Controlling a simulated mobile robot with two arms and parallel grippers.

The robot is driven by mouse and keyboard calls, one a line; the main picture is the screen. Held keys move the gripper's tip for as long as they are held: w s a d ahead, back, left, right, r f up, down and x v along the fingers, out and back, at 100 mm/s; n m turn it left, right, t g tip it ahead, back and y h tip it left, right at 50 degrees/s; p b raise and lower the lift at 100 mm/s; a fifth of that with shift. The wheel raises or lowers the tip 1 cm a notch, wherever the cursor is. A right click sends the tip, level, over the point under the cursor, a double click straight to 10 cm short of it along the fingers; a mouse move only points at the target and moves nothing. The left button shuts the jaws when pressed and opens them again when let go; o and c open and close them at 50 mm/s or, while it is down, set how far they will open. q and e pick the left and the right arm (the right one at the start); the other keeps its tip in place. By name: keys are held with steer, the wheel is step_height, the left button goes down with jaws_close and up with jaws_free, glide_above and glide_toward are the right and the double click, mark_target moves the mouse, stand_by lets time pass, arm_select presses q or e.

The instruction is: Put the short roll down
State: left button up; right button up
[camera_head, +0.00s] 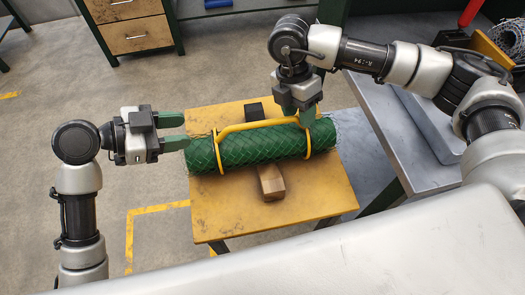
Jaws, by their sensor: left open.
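The short roll is a green mesh cylinder (245,150) in a yellow carrier with a handle bar (260,125) and two rings. It lies nearly level over the small yellow table, across a wooden block. I cannot tell whether it touches the block. My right gripper (304,118) points down at the right end of the handle, its green fingers on or around it. Whether they are shut on it is unclear. My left gripper (180,131) is open and empty, its green fingers pointing right, just left of the roll's left end.
The small yellow table (315,195) has bare room in front of the roll. The wooden block (271,183) sticks out at the front and back of the roll. A grey metal workbench (395,130) stands close on the right. A drawer cabinet (137,33) is at the back left.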

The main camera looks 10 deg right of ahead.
steer(key=shift+w+r, duration=0.1)
steer(key=shift+r, duration=0.15)
arm_select(q)
steer(key=shift+v, duration=1)
arm_select(e)
steer(key=v, duration=1.1)
steer(key=shift+r, duration=0.25)
arm_select(q)
steer(key=shift+s+f, duration=0.1)
arm_select(e)
steer(key=shift+a+f, duration=0.1)
